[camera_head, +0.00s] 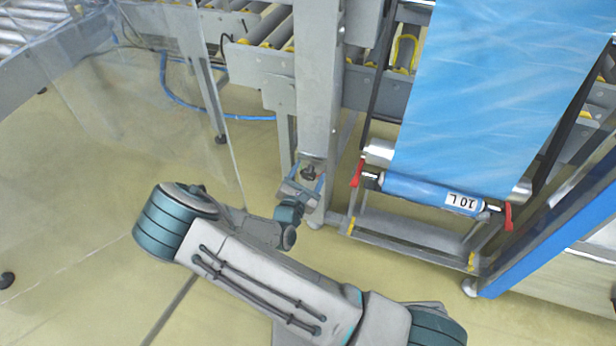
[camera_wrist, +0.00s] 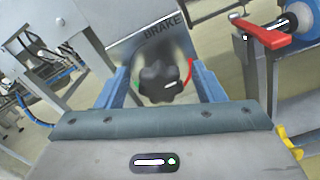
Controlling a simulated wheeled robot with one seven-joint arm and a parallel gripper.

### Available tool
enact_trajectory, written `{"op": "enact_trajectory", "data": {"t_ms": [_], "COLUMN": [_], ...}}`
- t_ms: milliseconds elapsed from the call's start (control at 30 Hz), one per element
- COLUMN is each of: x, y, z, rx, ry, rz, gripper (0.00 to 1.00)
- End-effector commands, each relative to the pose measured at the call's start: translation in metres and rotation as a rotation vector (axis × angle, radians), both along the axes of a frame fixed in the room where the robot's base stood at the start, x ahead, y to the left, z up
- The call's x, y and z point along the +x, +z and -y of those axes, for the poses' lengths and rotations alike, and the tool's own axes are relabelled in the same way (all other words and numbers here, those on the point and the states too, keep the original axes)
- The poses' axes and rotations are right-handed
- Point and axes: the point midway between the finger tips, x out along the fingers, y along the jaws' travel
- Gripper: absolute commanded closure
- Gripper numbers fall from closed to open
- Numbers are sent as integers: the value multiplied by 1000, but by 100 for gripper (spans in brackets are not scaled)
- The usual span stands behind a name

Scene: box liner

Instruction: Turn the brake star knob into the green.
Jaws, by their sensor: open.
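The brake star knob (camera_wrist: 159,84) is dark and lobed, with a white mark on its lower right. It sits on a grey plate (camera_wrist: 128,54) lettered BRAKE. A red arc (camera_wrist: 189,72) shows at the knob's right and a small green patch (camera_wrist: 137,85) at its left. The white mark lies towards the red side. My gripper (camera_wrist: 164,92) is open, with one blue finger on each side of the knob; a gap seems to show at both sides. In the head view the knob (camera_head: 308,173) is small between my gripper's fingers (camera_head: 306,180), below the grey post.
A blue film roll (camera_head: 430,192) marked 10 L hangs right of the post, with red levers (camera_head: 358,174) at its ends. One red lever (camera_wrist: 268,34) is close at the right in the wrist view. A clear panel (camera_head: 190,100) stands left.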

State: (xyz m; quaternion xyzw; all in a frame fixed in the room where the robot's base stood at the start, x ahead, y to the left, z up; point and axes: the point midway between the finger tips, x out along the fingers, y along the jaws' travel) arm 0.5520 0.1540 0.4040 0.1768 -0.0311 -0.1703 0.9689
Motion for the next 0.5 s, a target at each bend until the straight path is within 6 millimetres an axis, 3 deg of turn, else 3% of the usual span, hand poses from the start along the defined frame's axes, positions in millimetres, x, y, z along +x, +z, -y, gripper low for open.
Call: {"op": "enact_trajectory", "data": {"t_ms": [267, 400, 500], "x": [1, 1, 1], "y": [0, 0, 0], "z": [0, 0, 0], "rx": [0, 0, 0], "ry": [0, 0, 0], "rz": [0, 0, 0], "gripper": [41, 80, 83]}}
